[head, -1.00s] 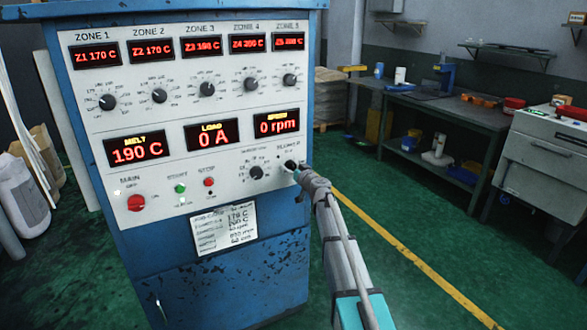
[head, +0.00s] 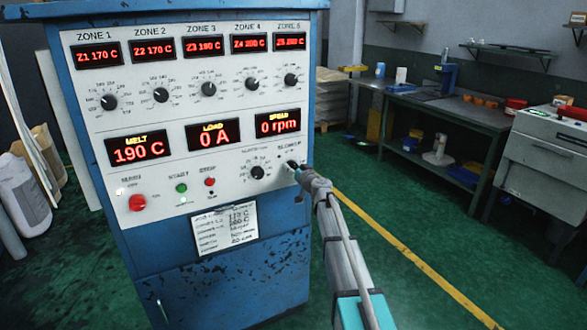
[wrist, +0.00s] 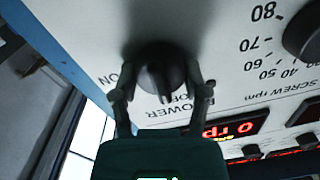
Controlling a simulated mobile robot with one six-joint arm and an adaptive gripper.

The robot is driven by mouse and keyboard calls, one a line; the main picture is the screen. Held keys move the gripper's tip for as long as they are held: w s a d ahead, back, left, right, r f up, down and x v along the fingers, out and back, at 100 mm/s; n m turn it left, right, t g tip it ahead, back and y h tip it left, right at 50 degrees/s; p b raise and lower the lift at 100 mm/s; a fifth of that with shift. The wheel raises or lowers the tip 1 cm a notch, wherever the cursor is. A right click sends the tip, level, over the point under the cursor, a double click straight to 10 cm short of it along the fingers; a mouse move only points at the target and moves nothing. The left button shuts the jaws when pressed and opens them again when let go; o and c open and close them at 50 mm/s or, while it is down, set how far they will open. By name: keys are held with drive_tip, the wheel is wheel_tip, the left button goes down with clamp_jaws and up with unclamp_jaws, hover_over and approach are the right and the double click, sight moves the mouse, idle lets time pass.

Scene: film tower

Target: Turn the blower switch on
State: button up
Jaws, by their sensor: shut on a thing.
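The blower switch (wrist: 161,66) is a black rotary knob on the white panel, with upside-down BLOWER, ON and OFF lettering around it in the wrist view. In the head view the blower switch (head: 291,164) is at the panel's lower right, partly hidden by my gripper (head: 301,173). In the wrist view my gripper (wrist: 163,90) has one finger on each side of the knob and is shut on it.
The blue cabinet (head: 235,285) carries zone dials, red displays, a red main knob (head: 137,202), and start (head: 181,188) and stop (head: 210,182) buttons. The screw speed knob (head: 257,172) is just left of my gripper.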

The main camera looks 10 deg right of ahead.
drive_tip(key=m, duration=0.4)
drive_tip(key=shift+d+m, duration=0.1)
drive_tip(key=shift+m, duration=0.2)
drive_tip(key=m, duration=0.4)
drive_tip(key=shift+b, duration=0.3)
drive_tip(key=m, duration=0.5)
drive_tip(key=shift+f+h, duration=0.1)
drive_tip(key=shift+h, duration=0.2)
drive_tip(key=shift+m+t, duration=0.3)
drive_tip(key=shift+m, duration=1.8)
drive_tip(key=o, duration=1.2)
drive_tip(key=shift+c, duration=0.2)
